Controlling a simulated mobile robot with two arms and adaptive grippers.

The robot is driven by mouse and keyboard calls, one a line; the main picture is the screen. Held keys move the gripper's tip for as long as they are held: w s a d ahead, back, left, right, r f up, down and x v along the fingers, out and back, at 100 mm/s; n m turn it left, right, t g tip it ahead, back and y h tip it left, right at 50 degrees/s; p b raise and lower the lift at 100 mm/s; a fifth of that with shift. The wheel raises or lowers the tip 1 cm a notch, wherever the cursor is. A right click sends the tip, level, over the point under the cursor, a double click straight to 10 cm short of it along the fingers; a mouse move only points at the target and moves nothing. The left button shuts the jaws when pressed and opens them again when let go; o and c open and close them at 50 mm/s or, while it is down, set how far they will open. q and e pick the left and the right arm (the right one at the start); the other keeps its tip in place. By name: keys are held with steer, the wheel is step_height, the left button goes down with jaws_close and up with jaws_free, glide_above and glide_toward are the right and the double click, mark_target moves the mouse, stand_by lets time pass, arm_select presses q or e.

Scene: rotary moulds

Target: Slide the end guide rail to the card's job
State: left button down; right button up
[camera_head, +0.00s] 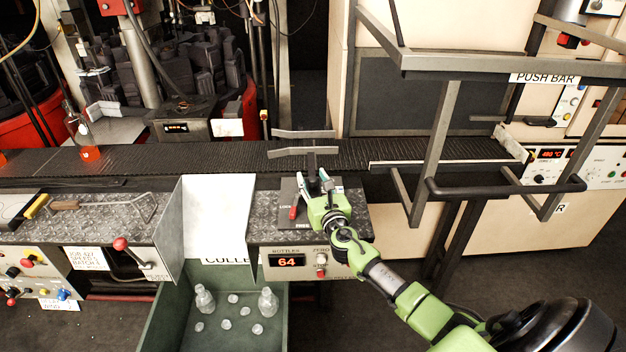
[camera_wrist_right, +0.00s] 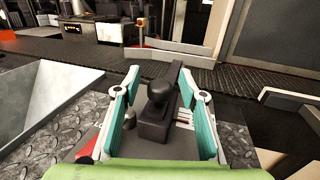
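The end guide rail is a pair of bent grey metal strips (camera_head: 303,152) over the dark conveyor. In the right wrist view its strips show ahead (camera_wrist_right: 170,58), joined to a dark slide bar with a round black knob (camera_wrist_right: 160,92). My right gripper (camera_head: 318,184) is over the slide plate; in the wrist view its teal fingers (camera_wrist_right: 160,80) stand apart on both sides of the knob, with gaps visible. A red lock lever (camera_head: 293,213) sits left of it, by LOCK and FREE labels. The job card (camera_head: 85,258) is at the left; its small print starts "JOB". My left gripper is not shown.
The conveyor (camera_head: 215,159) runs behind the slide, with a bottle (camera_head: 86,145) at its left. A grey push-bar frame (camera_head: 430,150) stands close on the right. A green cullet bin (camera_head: 160,310) with bottles is below. The counter (camera_head: 287,262) reads 64.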

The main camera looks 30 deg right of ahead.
jaws_close()
steer(key=shift+w+d+b, duration=0.3)
steer(key=shift+w+d, duration=0.05)
steer(key=shift+w, duration=0.2)
jaws_free()
steer(key=shift+s, duration=0.1)
steer(key=v, duration=1.2)
